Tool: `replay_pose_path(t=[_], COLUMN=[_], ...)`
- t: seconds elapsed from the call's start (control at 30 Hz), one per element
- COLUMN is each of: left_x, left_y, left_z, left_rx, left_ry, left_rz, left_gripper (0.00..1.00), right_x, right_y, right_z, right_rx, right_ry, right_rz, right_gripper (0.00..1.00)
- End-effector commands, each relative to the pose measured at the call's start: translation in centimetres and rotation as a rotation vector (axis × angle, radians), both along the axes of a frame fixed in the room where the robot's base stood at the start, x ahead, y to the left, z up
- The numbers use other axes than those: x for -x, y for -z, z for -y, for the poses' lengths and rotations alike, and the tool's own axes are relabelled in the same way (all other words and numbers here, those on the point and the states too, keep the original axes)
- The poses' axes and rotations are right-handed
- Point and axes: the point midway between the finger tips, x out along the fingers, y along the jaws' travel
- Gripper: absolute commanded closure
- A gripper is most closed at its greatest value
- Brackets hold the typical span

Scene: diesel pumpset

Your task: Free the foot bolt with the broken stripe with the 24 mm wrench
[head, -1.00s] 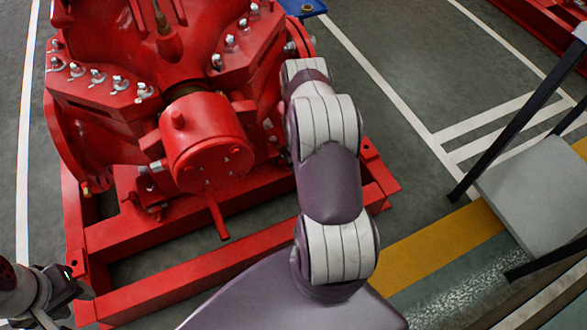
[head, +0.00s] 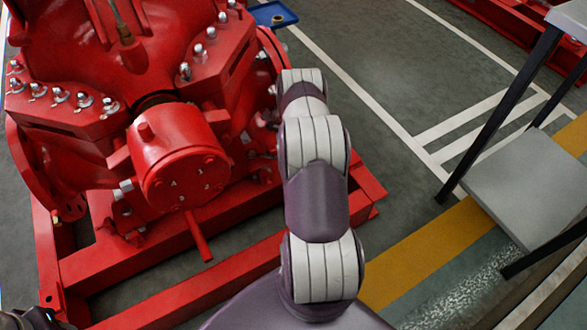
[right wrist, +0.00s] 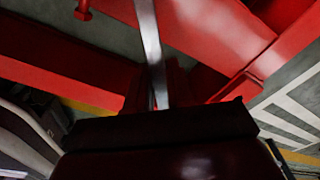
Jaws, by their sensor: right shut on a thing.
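The red pump (head: 180,165) stands on a red base frame (head: 190,295) in the head view. My right arm reaches over the frame's right side and hides its own gripper there. In the right wrist view my right gripper (right wrist: 160,108) is shut on a silver bar, which looks like the shaft of the wrench (right wrist: 150,45). The wrench runs up out of the picture, so its head and size marking do not show. No foot bolt with a broken stripe can be made out. Only a dark bit of my left gripper (head: 35,319) shows at the bottom left.
A blue tray (head: 272,14) with a small part in it lies behind the pump. A grey platform with dark legs (head: 530,185) stands at the right. Red beams lie close around the wrench in the right wrist view.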

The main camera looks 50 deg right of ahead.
Motion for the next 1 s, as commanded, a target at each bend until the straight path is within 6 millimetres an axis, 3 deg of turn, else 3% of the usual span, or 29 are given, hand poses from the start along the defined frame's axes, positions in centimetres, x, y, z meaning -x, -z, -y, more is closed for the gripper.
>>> replay_pose_path(t=[0.23,0.57,0.8,1.0], left_x=[0.0,0.0,0.0,0.0], left_y=[1.8,1.6,0.3,0.5], left_z=[0.0,0.0,0.0,0.0], left_rx=[0.000,0.000,0.000,0.000], left_ry=[0.000,0.000,0.000,0.000], left_rz=[0.000,0.000,0.000,0.000], left_gripper=[0.57,0.57,0.57,0.57], right_x=[-0.7,-0.8,-0.8,-0.8], right_y=[0.4,0.0,-1.5,-1.4], right_z=[1.7,1.8,1.9,1.9], right_rx=[-0.002,-0.003,-0.001,0.000], right_ry=[-0.118,-0.130,-0.129,-0.128], right_rz=[-0.002,-0.002,-0.001,0.000], right_gripper=[1.00,1.00,1.00,1.00])
